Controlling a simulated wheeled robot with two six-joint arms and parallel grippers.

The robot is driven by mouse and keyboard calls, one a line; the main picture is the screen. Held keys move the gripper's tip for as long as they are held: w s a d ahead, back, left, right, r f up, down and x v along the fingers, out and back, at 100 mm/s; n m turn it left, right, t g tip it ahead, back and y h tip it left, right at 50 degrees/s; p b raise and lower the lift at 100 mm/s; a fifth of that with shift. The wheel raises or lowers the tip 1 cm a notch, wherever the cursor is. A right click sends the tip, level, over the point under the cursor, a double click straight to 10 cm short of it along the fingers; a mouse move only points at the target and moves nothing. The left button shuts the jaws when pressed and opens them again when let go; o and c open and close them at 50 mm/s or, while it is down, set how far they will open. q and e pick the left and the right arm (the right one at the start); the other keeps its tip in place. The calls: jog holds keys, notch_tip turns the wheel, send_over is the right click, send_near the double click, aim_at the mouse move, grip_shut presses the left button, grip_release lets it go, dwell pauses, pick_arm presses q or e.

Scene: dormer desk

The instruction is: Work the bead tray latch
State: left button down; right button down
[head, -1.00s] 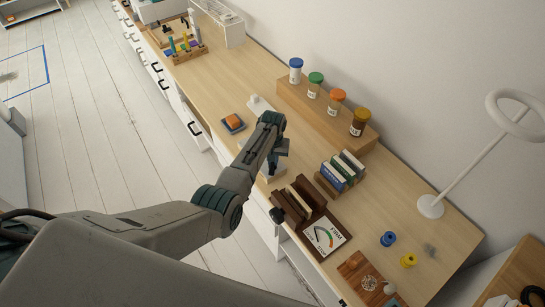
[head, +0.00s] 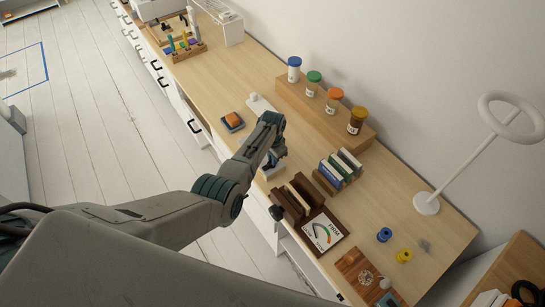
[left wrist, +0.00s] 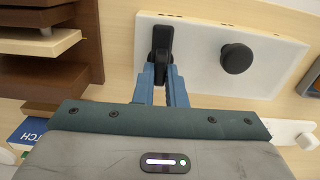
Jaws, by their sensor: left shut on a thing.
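A white panel (left wrist: 205,62) on the desk carries a black latch lever (left wrist: 162,42) and a round black knob (left wrist: 236,58) to its right. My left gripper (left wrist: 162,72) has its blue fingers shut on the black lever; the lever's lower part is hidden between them. In the head view my left gripper (head: 271,163) reaches down at the desk's front edge and hides most of the white panel (head: 272,173). I cannot make out the lever there or tell which way it is turned. My right gripper is not in view.
A brown wooden rack (head: 298,203) stands close to the gripper, with a gauge card (head: 322,233) beyond it. A book holder (head: 336,172) is to the right. A dark tray with an orange block (head: 232,121) lies to the left. Jars (head: 333,99) stand on a wooden riser behind.

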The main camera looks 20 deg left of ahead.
pick_arm(q)
jog(key=shift+m, duration=0.3)
jog(key=c, duration=1.5)
grip_release()
notch_tip(320, 180, up, 11)
jog(key=shift+f+b, duration=0.1)
jog(key=shift+b, duration=0.95)
